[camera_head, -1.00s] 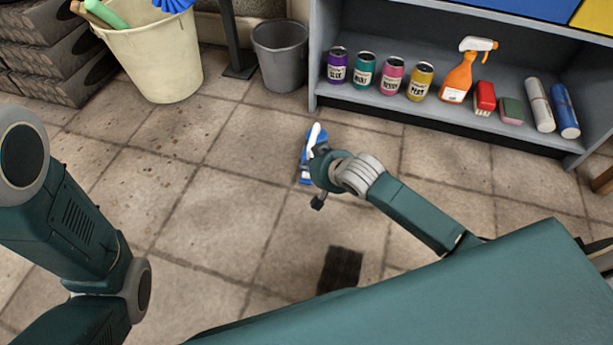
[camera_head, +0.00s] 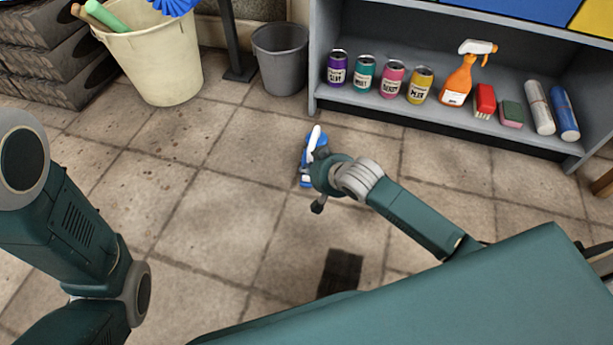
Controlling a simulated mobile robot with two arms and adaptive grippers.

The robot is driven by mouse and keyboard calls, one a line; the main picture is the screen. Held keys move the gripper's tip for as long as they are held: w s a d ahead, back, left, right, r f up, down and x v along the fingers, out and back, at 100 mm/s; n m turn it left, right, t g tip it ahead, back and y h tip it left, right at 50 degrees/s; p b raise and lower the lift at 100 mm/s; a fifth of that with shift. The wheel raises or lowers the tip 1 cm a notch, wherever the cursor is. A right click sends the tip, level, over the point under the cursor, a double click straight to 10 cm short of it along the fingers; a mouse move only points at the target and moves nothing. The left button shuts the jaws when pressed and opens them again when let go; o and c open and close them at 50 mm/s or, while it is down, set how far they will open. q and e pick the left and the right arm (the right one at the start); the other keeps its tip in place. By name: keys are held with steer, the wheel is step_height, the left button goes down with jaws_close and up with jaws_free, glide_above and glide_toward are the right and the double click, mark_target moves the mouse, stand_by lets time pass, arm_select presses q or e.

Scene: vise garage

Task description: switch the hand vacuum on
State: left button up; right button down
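A blue and white object, which looks like the hand vacuum (camera_head: 308,151), shows just beyond my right gripper (camera_head: 318,178) near the middle of the picture. My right wrist covers part of it. My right gripper's fingers are mostly hidden by the wrist, with one dark finger part showing at the lower side. The frame does not show how the fingers sit on the vacuum, nor its switch. My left arm stands at the left edge, and its gripper is out of the picture.
A grey shelf (camera_head: 340,95) holds several cans, an orange spray bottle (camera_head: 459,80), a red brush (camera_head: 484,101), a sponge (camera_head: 511,114) and two cylinders. A cream bucket (camera_head: 155,65) and a grey bin (camera_head: 281,60) stand at the back. The tiled floor between is clear.

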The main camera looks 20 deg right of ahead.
steer(key=shift+f, duration=0.15)
stand_by(0.4)
steer(key=shift+f+p, duration=0.15)
steer(key=shift+p, duration=0.15)
steer(key=shift+f, duration=0.15)
steer(key=shift+f, duration=0.5)
stand_by(0.4)
steer(key=shift+r+p, duration=0.95)
steer(key=shift+p, duration=0.5)
